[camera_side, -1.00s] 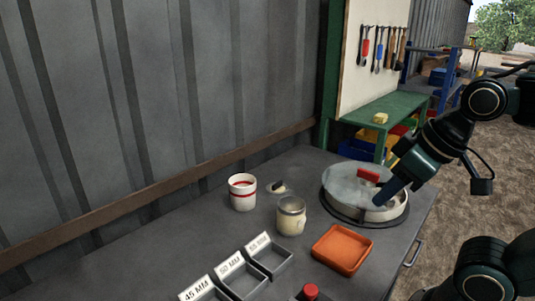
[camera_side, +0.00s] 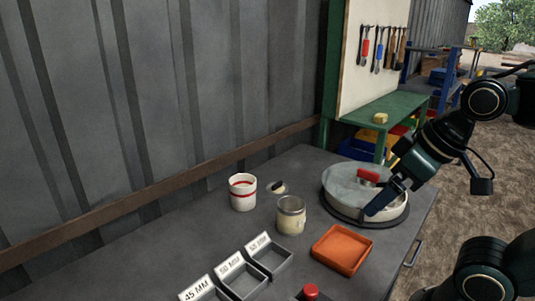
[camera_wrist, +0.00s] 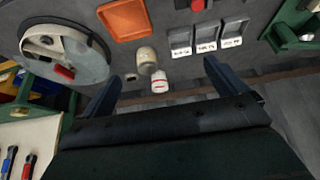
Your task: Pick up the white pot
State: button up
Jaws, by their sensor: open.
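The white pot (camera_side: 242,193) has red bands and stands upright on the grey bench, towards the wall. In the wrist view the white pot (camera_wrist: 159,84) appears between the two fingers, but farther off. My gripper (camera_side: 379,201) is in front of the round pan at the right of the bench, well to the right of the pot. In the wrist view my gripper (camera_wrist: 160,70) has its fingers wide apart with nothing held between them.
A cream jar (camera_side: 291,216) stands close to the pot, with a small dark-topped item (camera_side: 278,187) behind. An orange tray (camera_side: 342,249) and labelled bins (camera_side: 270,254) lie in front.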

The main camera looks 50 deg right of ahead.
jog(key=shift+w, duration=0.1)
jog(key=w+d+f+m+y, duration=0.15)
jog(key=w+m, duration=0.45)
jog(key=w, duration=0.8)
jog(key=w+d+m+y, duration=0.25)
jog(key=w+m, duration=0.25)
jog(key=w, duration=0.9)
jog(key=m+y, duration=0.4)
jog(key=m, duration=0.4)
send_near(243, 193)
notch_tip(243, 193, up, 5)
jog(key=s, duration=0.1)
jog(key=d+f+m+y, duration=0.1)
jog(key=d+f+m, duration=0.1)
jog(key=f, duration=0.1)
jog(key=d+f+m+t+y, duration=0.1)
jog(key=d+f+m, duration=0.1)
jog(key=f, duration=0.1)
jog(key=d+f+m+t, duration=0.1)
jog(key=d+f, duration=0.2)
jog(key=f, duration=0.1)
jog(key=shift+w+m+y, duration=0.25)
jog(key=shift+m+y, duration=0.15)
jog(key=shift+s+d+f+m, duration=0.1)
jog(key=shift+d+f+m, duration=0.3)
jog(key=shift+f, duration=0.1)
jog(key=shift+a, duration=0.15)
jog(key=shift+x, duration=4.25)
